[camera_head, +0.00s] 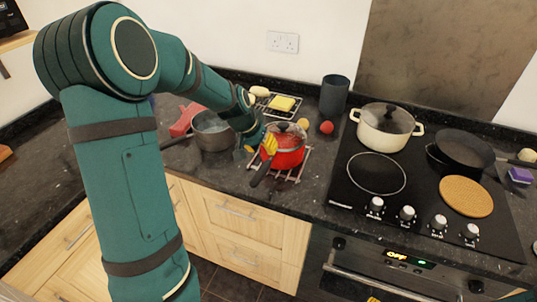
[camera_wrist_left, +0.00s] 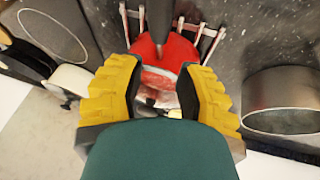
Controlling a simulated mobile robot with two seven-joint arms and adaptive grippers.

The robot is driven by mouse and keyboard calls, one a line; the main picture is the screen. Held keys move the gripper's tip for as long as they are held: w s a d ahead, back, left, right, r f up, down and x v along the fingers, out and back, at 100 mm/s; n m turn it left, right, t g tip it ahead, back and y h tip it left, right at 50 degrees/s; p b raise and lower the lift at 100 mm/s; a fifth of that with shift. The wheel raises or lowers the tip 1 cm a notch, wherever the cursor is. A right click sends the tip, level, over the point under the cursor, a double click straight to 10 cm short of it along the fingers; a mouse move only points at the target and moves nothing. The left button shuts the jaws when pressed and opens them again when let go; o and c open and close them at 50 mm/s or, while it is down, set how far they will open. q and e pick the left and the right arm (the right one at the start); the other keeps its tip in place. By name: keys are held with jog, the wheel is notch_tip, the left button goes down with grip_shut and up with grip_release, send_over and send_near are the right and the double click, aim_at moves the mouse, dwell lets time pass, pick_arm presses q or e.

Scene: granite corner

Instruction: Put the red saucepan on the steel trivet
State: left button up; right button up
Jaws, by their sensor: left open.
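The red saucepan (camera_head: 290,157), with a clear lid and a dark handle pointing to the front left, stands on the steel trivet (camera_head: 292,177). The trivet's bars show under it at the front; its exact seating is partly hidden. My left gripper (camera_head: 262,146) is open at the pan's left side, its yellow fingers partly covering it. In the left wrist view the open gripper (camera_wrist_left: 160,95) has the red saucepan (camera_wrist_left: 168,52) just beyond and between its fingers, and the trivet bars (camera_wrist_left: 208,40) show beyond. I cannot tell whether the fingers touch the pan. My right gripper is not in view.
A grey pot (camera_head: 213,135) stands left of the saucepan. A wire rack (camera_head: 270,110) with a yellow sponge (camera_head: 283,103), a dark cup (camera_head: 334,94) and a red ball (camera_head: 327,127) lie behind. The hob (camera_head: 345,190) with a cream pot (camera_head: 383,130) is to the right.

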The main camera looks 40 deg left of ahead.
pick_arm(q)
jog(key=shift+v, duration=1.5)
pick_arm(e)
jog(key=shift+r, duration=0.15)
